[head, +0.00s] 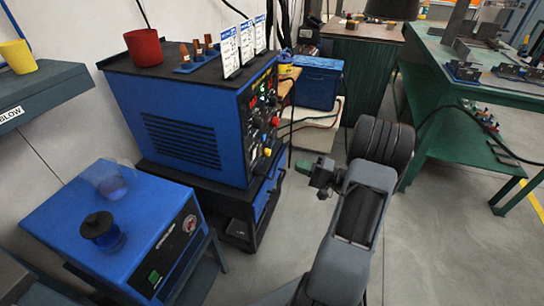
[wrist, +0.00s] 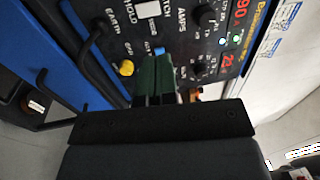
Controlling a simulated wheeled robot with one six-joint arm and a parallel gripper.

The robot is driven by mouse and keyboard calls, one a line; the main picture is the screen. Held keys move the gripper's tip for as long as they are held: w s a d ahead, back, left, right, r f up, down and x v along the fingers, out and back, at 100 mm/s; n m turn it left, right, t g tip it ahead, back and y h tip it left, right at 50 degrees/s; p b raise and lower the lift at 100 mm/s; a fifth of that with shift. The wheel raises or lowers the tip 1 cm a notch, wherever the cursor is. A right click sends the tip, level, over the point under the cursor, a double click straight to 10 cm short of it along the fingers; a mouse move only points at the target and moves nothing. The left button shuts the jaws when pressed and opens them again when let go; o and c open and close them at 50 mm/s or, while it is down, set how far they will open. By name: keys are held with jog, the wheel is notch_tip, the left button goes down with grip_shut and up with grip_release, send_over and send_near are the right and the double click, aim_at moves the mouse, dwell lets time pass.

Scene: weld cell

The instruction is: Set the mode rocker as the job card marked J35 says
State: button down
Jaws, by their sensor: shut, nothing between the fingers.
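The blue welding power source (head: 185,125) stands left of centre in the head view, its control panel (head: 262,110) facing right. Three white job cards (head: 247,43) stand on its top; their print is too small to tell which is J35. My gripper (head: 305,168) is shut and empty, in front of the panel's lower part. In the wrist view its green fingers (wrist: 154,72) lie together over the panel. A white switch (wrist: 148,9) shows beside the word HOLD. A small blue part (wrist: 158,50) shows just beyond the fingertips, partly hidden. I cannot tell which is the mode rocker or its setting.
A yellow knob (wrist: 127,68) and a black cable (wrist: 85,60) are near the fingers. Black dials (wrist: 207,17) and red displays (wrist: 238,10) lie to the right. A red cup (head: 144,47) stands on the welder.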

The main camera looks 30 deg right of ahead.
aim_at(255, 150)
jog(key=b+x, duration=0.2)
jog(key=x, duration=1.2)
jog(key=shift+s, duration=0.1)
